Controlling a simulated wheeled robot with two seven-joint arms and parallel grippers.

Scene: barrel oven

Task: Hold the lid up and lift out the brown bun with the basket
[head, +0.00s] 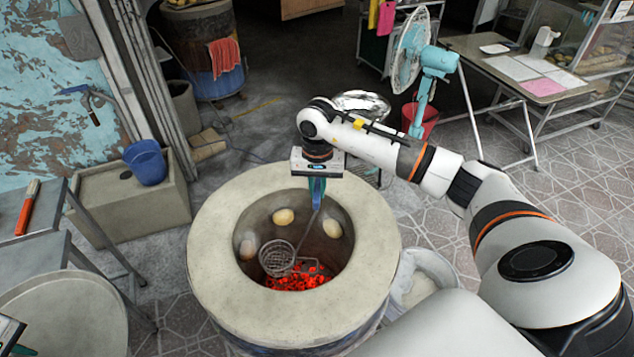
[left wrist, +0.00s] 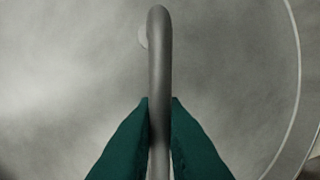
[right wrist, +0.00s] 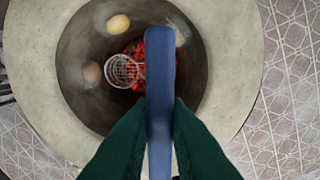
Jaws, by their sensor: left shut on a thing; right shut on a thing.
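The barrel oven (head: 222,290) stands open, with red coals (head: 300,280) at its bottom. Three buns stick to its inner wall: a browner one (head: 247,250) at left, a pale one (head: 283,217) at the back and another pale one (head: 332,228) at right. My right gripper (head: 317,182) is shut on the basket's blue handle (right wrist: 160,100), above the opening. The wire basket (head: 277,258) hangs inside, right of the brown bun, and looks empty. My left gripper (left wrist: 159,110) is shut on the grey bar handle of the lid (head: 65,315), which is off the oven at lower left.
A metal table with a red-handled brush (head: 27,207) is at left. A blue bucket (head: 145,162) stands on a concrete block behind it. A pale tub (head: 425,275) sits right of the oven. A fan (head: 420,65) and table stand behind.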

